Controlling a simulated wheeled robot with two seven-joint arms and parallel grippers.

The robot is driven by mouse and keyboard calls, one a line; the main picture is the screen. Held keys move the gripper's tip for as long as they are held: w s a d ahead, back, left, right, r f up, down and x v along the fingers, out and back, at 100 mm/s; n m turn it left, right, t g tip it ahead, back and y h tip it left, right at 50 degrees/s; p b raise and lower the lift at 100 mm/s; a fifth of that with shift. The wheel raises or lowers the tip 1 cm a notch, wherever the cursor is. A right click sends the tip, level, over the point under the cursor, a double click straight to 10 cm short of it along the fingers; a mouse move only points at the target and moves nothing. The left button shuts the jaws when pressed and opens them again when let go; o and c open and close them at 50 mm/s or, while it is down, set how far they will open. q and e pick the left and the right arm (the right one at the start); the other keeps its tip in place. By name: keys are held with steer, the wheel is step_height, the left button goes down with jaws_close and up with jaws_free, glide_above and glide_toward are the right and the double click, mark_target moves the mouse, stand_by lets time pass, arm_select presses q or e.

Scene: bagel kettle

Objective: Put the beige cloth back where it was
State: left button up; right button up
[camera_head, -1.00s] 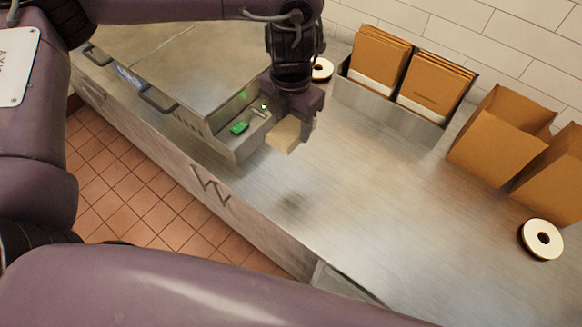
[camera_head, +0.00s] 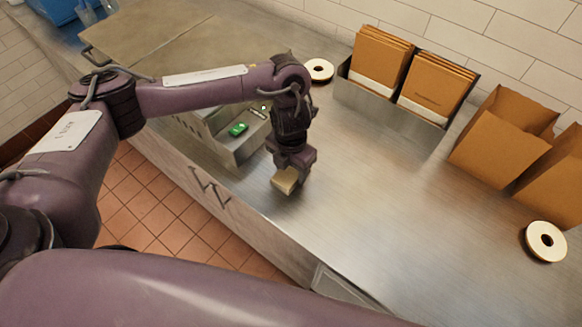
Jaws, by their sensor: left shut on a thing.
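The beige cloth (camera_head: 284,181) is a small folded block. My left gripper (camera_head: 291,170) is shut on it and holds it low over the steel counter (camera_head: 350,210), near the counter's front edge. I cannot tell whether the cloth touches the counter. The gripper hides part of the cloth. My right gripper is not in view; a purple arm link crosses the bottom of the view.
A steel unit with a green-lit switch (camera_head: 238,129) stands left of the gripper. The middle counter is clear.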

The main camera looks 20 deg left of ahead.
mark_target(291, 171)
arm_select(q)
steer(key=shift+f, duration=0.2)
steer(key=o, duration=0.9)
steer(key=shift+o, duration=0.2)
steer(key=shift+r, duration=0.15)
steer(key=shift+r, duration=0.25)
step_height(291, 171, up, 12)
steer(key=shift+f, duration=0.15)
